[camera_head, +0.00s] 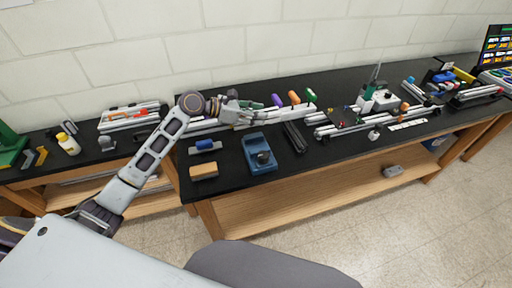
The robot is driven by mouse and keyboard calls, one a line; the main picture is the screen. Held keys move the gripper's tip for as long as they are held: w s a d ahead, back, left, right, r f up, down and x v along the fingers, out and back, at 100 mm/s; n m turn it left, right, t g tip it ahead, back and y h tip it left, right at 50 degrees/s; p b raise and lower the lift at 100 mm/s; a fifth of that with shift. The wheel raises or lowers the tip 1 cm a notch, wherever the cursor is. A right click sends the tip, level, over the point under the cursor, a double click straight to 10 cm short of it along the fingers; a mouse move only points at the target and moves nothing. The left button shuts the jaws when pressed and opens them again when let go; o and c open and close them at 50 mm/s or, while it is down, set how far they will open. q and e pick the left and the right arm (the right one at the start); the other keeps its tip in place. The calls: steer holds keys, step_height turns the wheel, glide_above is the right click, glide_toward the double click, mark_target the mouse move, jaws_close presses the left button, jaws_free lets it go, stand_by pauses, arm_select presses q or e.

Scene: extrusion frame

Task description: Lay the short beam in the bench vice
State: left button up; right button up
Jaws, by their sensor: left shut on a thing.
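The blue bench vice (261,166) stands near the front edge of the black bench, to the right of a wooden block. My left arm reaches over the bench from the left. My left gripper (246,108) is behind and a little left of the vice, near the back of the bench. It is shut on a pale silver piece, which looks like the short beam (236,117); the fingers partly cover it, and it blends with silver profiles behind it. The space between the vice jaws is too small to make out. My right gripper is not in view.
A wooden block (204,171) and a blue item (205,146) lie left of the vice. Dark bars (294,137) lie to its right. Orange-, purple- and green-handled tools (294,98) stand behind. A fixture with silver profiles (365,118) fills the bench further right.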

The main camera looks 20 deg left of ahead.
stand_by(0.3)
arm_select(q)
step_height(320, 180, down, 6)
stand_by(0.5)
steer(key=shift+f, duration=0.1)
steer(key=shift+f, duration=1.85)
steer(key=shift+s+f, duration=0.1)
steer(key=shift+f, duration=0.55)
